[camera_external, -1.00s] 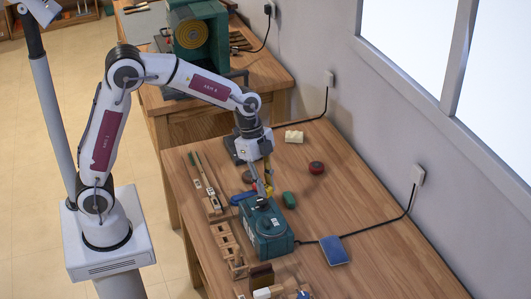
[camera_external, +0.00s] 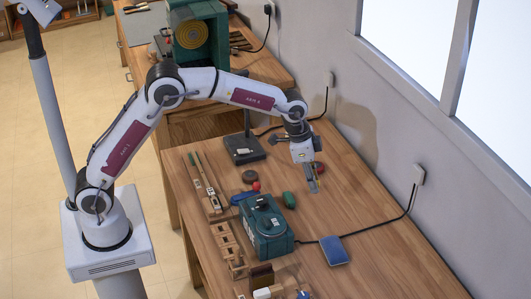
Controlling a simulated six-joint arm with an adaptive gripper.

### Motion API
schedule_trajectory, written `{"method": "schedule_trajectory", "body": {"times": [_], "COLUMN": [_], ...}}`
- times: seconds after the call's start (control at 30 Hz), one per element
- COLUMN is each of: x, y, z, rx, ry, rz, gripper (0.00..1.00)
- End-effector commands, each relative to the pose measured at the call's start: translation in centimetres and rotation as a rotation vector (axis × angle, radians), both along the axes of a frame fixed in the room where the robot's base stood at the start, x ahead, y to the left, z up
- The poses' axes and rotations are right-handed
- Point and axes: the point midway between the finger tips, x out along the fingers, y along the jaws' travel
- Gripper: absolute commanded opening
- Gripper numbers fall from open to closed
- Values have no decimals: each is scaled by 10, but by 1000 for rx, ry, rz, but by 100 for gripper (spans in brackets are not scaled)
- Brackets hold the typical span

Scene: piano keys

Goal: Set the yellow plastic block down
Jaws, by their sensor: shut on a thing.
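My gripper (camera_external: 313,183) is over the right part of the wooden workbench, right of the green block (camera_external: 289,199) and in front of the round red thing (camera_external: 319,168). Its fingers point down and are shut on the yellow plastic block. The block is very small in this view and mostly hidden by the fingers, so its outline is unclear. I cannot tell whether it touches the bench top (camera_external: 345,205).
A teal machine (camera_external: 268,228) stands left of and nearer than my gripper. A red ball (camera_external: 256,186), a dark disc (camera_external: 249,176) and a black stand (camera_external: 244,150) are to the left. A blue pad (camera_external: 334,250) lies in front. Bare bench lies to the right.

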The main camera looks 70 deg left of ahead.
Motion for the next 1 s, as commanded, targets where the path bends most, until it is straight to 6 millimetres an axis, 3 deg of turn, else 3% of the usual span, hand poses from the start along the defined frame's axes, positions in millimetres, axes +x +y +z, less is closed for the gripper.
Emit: {"method": "schedule_trajectory", "body": {"times": [0.4, 0.8, 1.0], "x": [22, 21, 21], "y": [-7, -6, -6], "z": [-2, -46, -53], "rx": [0, 0, 0], "ry": [-1, 0, 0], "rz": [103, 101, 101], "gripper": [2, 2, 2]}}
